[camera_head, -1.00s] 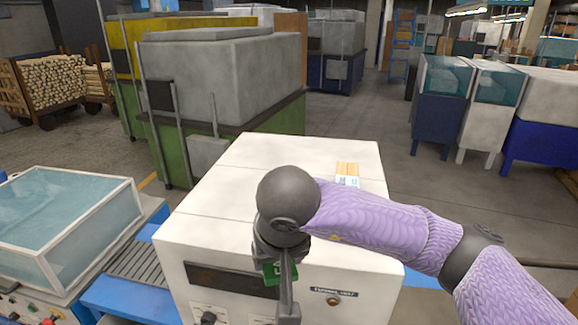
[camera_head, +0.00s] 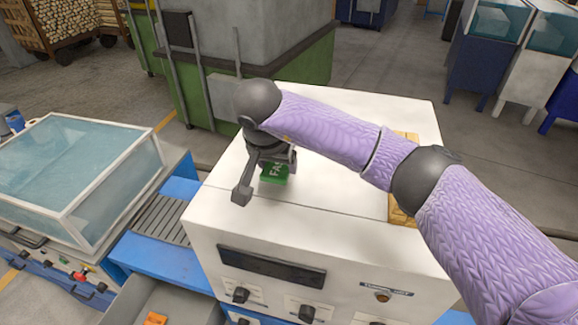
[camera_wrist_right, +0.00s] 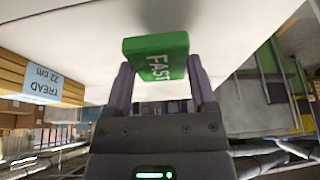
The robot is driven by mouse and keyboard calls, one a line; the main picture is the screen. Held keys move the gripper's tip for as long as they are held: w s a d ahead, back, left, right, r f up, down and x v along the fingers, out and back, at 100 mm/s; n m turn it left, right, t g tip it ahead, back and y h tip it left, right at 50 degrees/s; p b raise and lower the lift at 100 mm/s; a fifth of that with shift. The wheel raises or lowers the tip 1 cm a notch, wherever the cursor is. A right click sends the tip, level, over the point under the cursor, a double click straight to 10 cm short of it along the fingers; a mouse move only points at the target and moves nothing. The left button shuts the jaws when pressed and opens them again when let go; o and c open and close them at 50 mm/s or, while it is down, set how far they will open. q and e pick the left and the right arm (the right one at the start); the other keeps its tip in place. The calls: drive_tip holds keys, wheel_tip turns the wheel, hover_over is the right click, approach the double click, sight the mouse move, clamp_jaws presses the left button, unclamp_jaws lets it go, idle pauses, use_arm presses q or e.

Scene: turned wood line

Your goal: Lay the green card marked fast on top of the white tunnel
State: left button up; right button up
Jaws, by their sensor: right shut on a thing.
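The white tunnel (camera_head: 340,235) stands in the middle of the head view, with a flat pale top and a front panel of knobs. My right gripper (camera_head: 280,163) is over the front left part of that top, shut on the green card (camera_head: 275,174). In the right wrist view the card (camera_wrist_right: 157,57) is between the two fingers (camera_wrist_right: 157,85), with FAST readable on it. The white top (camera_wrist_right: 60,25) shows close behind the card. I cannot tell whether the card touches it. My left gripper is not in view.
Wooden pieces (camera_head: 401,212) lie on the tunnel's right side, partly behind my arm; the wrist view shows their TREAD 22 cm label (camera_wrist_right: 42,83). A roller conveyor (camera_head: 160,218) and glass-covered machine (camera_head: 80,170) are left. An open drawer (camera_head: 185,308) holds an orange thing (camera_head: 155,319).

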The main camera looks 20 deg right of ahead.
sight(274, 171)
wheel_tip(274, 171, down, 4)
drive_tip(key=shift+w+r+p, duration=0.15)
drive_tip(key=shift+r+p, duration=0.1)
drive_tip(key=shift+p, duration=0.05)
drive_tip(key=shift+f, duration=0.25)
drive_tip(key=shift+f, duration=0.1)
drive_tip(key=o, duration=1.1)
drive_tip(key=shift+o, duration=0.2)
drive_tip(key=b+v, duration=0.1)
drive_tip(key=v, duration=1.1)
drive_tip(key=shift+b, duration=0.3)
